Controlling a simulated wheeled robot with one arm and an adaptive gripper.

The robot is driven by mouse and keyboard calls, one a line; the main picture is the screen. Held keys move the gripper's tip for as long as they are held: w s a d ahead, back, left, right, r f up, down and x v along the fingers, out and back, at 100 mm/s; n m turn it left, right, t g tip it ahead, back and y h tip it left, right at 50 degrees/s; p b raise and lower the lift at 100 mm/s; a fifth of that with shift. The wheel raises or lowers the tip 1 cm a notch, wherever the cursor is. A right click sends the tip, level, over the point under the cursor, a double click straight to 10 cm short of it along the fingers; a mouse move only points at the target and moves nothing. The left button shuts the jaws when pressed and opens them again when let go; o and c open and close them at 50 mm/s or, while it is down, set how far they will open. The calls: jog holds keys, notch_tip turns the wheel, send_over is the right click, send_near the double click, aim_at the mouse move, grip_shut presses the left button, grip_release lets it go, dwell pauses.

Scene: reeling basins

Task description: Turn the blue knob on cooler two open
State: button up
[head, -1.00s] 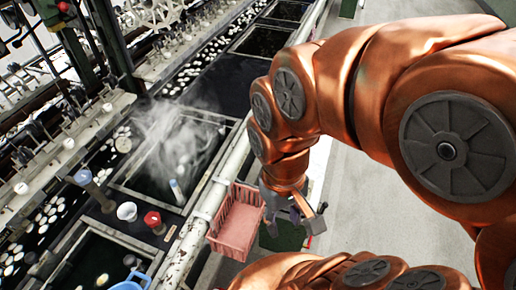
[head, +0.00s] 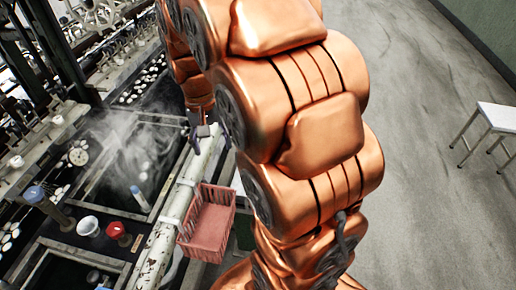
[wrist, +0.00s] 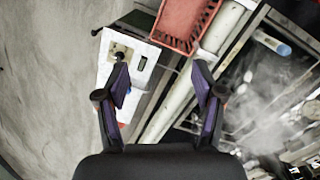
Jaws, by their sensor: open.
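I cannot tell which blue part belongs to cooler two; no label is readable. My gripper (head: 198,128) is over the pale rail at the basin's right edge, apart from all of these. In the wrist view my gripper (wrist: 162,88) has its two fingers spread with nothing between them.
A red basket (head: 207,222) hangs beside the pale rail (head: 160,245). A white cup (head: 88,226) stands between the knobs. Steam blurs the basin (head: 110,190). A white stool (head: 490,118) stands at the right on open floor. A white panel (wrist: 125,60) shows in the wrist view.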

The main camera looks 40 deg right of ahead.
jog(key=w+d+f+m+b, duration=0.4)
jog(key=w+d+f+m, duration=0.1)
jog(key=w+d+f, duration=1)
jog(key=w+d+f+m+b, duration=0.1)
jog(key=d+f, duration=0.4)
jog(key=d, duration=0.1)
jog(key=w+d+f+m+b, duration=0.1)
jog(key=d+f+m, duration=0.1)
jog(key=d+f, duration=0.3)
jog(key=w+d+f+m+t+b, duration=0.1)
jog(key=d+f+m+b, duration=0.1)
jog(key=d+f, duration=0.4)
jog(key=shift+w+d+f, duration=0.1)
jog(key=shift+d, duration=0.75)
jog(key=shift+d+f, duration=0.2)
jog(key=shift+f, duration=0.1)
jog(key=shift+f+p, duration=1.15)
jog(key=shift+f, duration=2.6)
jog(key=shift+a, duration=0.1)
jog(key=c, duration=1.1)
